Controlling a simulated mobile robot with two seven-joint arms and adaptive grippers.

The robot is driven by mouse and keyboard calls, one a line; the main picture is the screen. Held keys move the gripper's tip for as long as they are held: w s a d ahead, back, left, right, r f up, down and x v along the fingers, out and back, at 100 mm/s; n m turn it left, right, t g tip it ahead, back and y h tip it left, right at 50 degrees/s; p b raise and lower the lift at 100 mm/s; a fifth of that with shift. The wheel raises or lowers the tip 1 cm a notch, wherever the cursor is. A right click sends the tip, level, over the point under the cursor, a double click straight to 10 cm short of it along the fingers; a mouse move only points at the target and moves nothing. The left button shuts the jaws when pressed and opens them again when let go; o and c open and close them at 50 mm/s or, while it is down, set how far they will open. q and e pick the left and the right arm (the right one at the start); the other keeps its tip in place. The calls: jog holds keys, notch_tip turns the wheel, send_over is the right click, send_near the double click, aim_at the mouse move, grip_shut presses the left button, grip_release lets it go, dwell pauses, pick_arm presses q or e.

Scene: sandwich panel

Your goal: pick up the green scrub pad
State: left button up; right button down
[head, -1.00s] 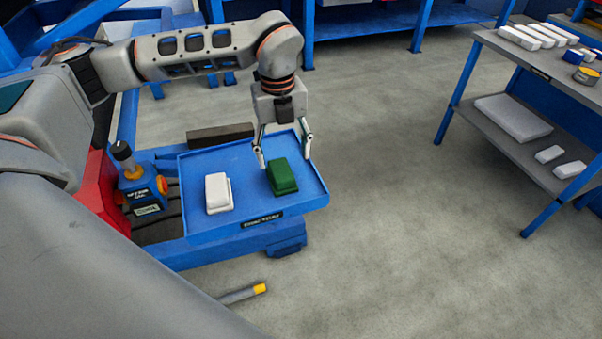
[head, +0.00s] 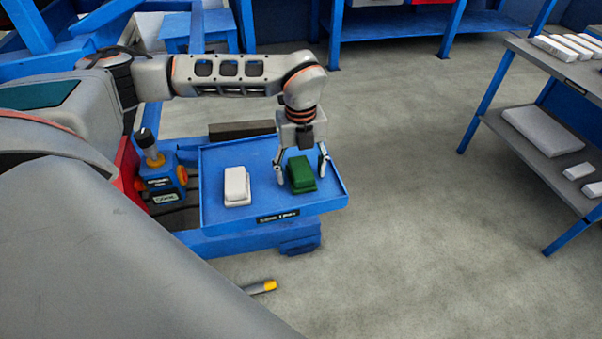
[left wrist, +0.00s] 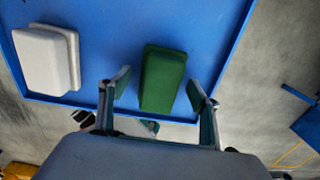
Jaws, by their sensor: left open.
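The green scrub pad (head: 301,175) lies on the blue tray (head: 262,204), right of a white pad. My left gripper (head: 302,177) is open and points down, with one finger on each side of the green pad in the head view. In the left wrist view the green pad (left wrist: 162,78) shows between the two spread fingers (left wrist: 158,90), with a gap on each side. I cannot tell how high the fingertips are above the tray. My right gripper is not in view.
A white pad (head: 237,186) sits on the tray left of the green one. A blue device with a black knob (head: 160,175) stands left of the tray. A grey shelf (head: 540,145) stands at the right. The floor between is clear.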

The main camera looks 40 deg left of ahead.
aim_at(301, 167)
pick_arm(q)
jog(key=c, duration=1.2)
jog(key=shift+r, duration=0.15)
jog(key=shift+c, duration=0.2)
notch_tip(301, 167, up, 20)
jog(key=p, duration=0.2)
jog(key=shift+o, duration=0.7)
jog(key=shift+s+f, duration=0.1)
jog(key=shift+f, duration=0.1)
